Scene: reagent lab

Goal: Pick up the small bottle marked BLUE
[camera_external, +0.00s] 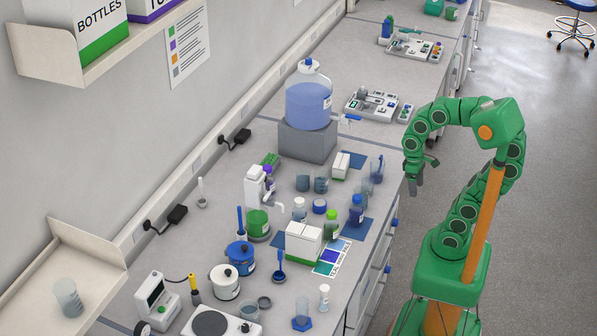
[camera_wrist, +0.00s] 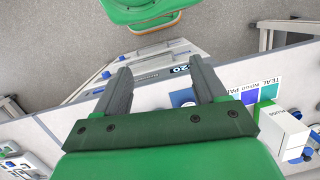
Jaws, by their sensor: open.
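A small dark-blue bottle (camera_external: 357,212) with a blue cap and a pale label stands upright on a blue mat near the bench's front edge. Its label is too small to read, so I cannot confirm it says BLUE.
A white box (camera_external: 303,245) and a colour card (camera_external: 331,262) lie near the blue bottle. A big blue carboy (camera_external: 308,100) sits on a grey block (camera_external: 306,140). Open floor lies right of the bench.

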